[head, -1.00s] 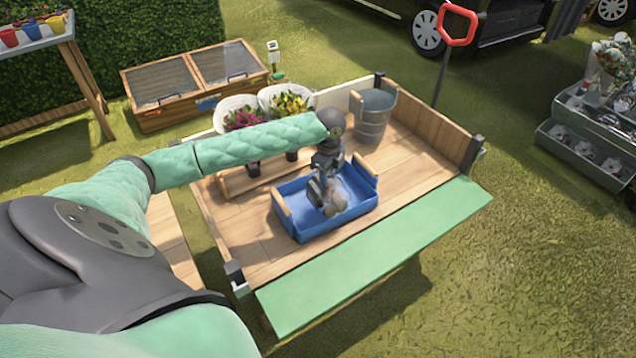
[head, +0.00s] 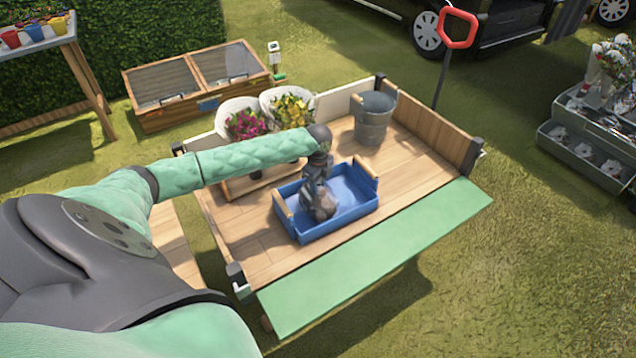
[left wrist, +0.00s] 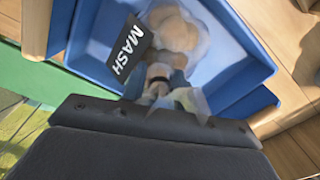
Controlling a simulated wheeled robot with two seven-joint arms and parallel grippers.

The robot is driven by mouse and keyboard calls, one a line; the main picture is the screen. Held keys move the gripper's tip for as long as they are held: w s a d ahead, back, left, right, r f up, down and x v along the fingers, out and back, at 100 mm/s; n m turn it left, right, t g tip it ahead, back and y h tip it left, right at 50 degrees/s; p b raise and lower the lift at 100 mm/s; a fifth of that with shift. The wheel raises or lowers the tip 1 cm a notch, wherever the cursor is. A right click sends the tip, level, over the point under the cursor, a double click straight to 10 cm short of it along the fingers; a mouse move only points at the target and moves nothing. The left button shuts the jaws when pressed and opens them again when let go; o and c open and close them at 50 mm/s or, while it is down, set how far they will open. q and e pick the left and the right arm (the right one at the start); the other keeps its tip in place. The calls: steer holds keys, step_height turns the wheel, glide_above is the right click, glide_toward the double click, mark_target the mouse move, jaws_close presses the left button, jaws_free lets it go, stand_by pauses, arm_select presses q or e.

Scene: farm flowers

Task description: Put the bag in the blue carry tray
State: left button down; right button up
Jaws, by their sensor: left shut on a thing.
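The blue carry tray (head: 310,230) stands on the wooden deck of the cart, with a pale wooden handle at each end. My left gripper (head: 318,190) points down into it and is shut on the neck of the bag (head: 325,206). In the left wrist view the bag (left wrist: 178,28) is clear, with round tan contents and a dark MASH label (left wrist: 130,48). It lies within the blue walls of the tray (left wrist: 245,55). I cannot tell whether it rests on the tray floor. The gripper's fingertips (left wrist: 170,92) are at its neck. My right gripper is out of view.
Behind the tray are a wooden carrier (head: 240,188) with flowers in white wraps (head: 238,106) and a metal bucket (head: 374,120). Wooden sides (head: 430,125) edge the cart. The green front board (head: 380,255) and the deck right of the tray are clear.

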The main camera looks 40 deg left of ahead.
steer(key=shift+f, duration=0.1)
arm_select(q)
steer(key=c, duration=1.1)
jaws_free()
step_height(320, 180, up, 11)
steer(key=shift+f+b, duration=0.1)
steer(key=shift+b, duration=0.35)
steer(key=shift+r, duration=0.65)
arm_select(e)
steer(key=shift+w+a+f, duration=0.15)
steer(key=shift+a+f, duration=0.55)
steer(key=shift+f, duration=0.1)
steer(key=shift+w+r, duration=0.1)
